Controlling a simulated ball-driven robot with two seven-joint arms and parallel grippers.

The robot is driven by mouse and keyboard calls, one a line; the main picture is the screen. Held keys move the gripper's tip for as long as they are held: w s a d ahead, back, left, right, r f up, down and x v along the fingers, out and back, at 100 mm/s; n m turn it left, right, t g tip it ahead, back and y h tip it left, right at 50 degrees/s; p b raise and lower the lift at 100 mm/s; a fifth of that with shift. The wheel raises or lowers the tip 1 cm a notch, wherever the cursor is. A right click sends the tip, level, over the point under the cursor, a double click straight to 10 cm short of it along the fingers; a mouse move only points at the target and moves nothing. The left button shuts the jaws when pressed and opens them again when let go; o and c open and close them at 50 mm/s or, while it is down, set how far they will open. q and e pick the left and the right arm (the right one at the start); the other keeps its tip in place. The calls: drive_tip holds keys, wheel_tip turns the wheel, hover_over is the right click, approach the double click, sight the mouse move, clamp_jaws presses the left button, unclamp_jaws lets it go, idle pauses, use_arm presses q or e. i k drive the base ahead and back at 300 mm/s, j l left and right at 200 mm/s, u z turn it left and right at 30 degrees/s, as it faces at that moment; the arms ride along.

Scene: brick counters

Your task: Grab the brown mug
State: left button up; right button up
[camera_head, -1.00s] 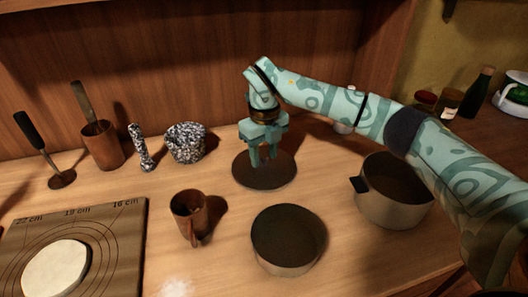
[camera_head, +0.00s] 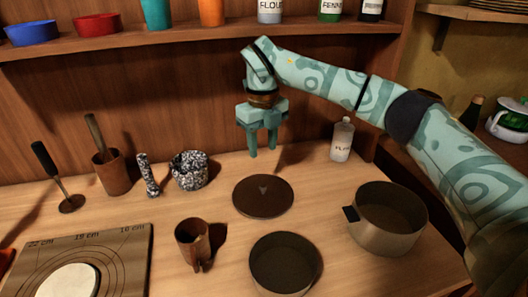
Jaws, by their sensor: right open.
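The brown mug (camera_head: 190,238) stands upright on the wooden counter, left of the middle, with its handle toward the front right. My right gripper (camera_head: 262,150) is open and empty, fingers pointing down. It hangs in the air behind and to the right of the mug, above the back of the counter, well apart from it. My left gripper is not in view.
A dark round lid (camera_head: 262,197) lies behind right of the mug. A dark pan (camera_head: 283,264) and a larger pot (camera_head: 388,218) stand to the right. A mortar (camera_head: 189,170), a brown utensil holder (camera_head: 113,173) and a marked board (camera_head: 118,250) are left. A shelf (camera_head: 200,42) runs above.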

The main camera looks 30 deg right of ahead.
sight(196, 254)
drive_tip(key=k, duration=1.5)
